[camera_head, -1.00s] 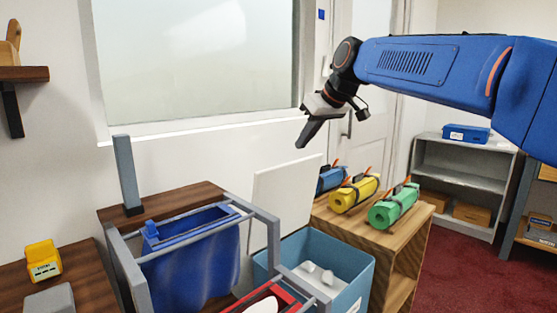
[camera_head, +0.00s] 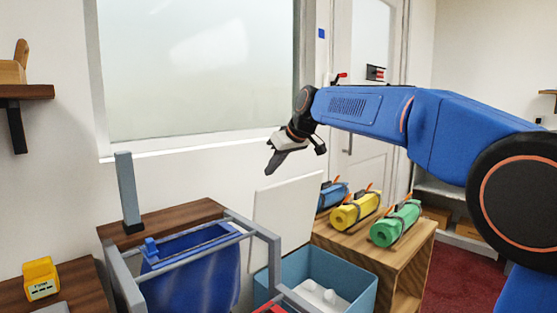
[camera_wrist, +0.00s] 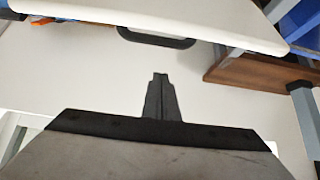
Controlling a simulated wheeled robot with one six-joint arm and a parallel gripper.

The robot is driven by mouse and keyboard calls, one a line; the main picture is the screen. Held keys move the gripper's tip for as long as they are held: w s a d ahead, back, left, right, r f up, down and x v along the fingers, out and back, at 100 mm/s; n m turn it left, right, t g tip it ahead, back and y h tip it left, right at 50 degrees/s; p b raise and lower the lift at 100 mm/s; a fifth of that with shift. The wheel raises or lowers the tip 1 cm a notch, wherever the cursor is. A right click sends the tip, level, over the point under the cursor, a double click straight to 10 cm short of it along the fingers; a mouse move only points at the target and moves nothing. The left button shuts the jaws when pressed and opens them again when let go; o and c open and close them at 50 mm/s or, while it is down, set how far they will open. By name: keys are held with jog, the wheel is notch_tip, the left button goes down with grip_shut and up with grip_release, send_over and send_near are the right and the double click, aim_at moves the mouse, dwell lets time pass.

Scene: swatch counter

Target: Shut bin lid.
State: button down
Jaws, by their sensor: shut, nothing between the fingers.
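The teal bin (camera_head: 364,298) stands on the floor at the lower middle of the head view, with white items inside. My gripper (camera_head: 270,172) is shut and empty. It is near the lid's top edge in the head view, apart from the handle in the wrist view. The bin's lower part is out of frame.
A grey-framed cart with a blue bag (camera_head: 200,275) stands left of the bin. A wooden shelf unit (camera_head: 415,262) with blue, yellow and green rolls (camera_head: 395,224) stands to its right. A wall with a window (camera_head: 195,70) is behind.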

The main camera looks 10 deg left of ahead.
jog(key=shift+s+d+f, duration=1)
jog(key=shift+d+f, duration=0.05)
jog(key=shift+d, duration=0.2)
jog(key=shift+d, duration=0.1)
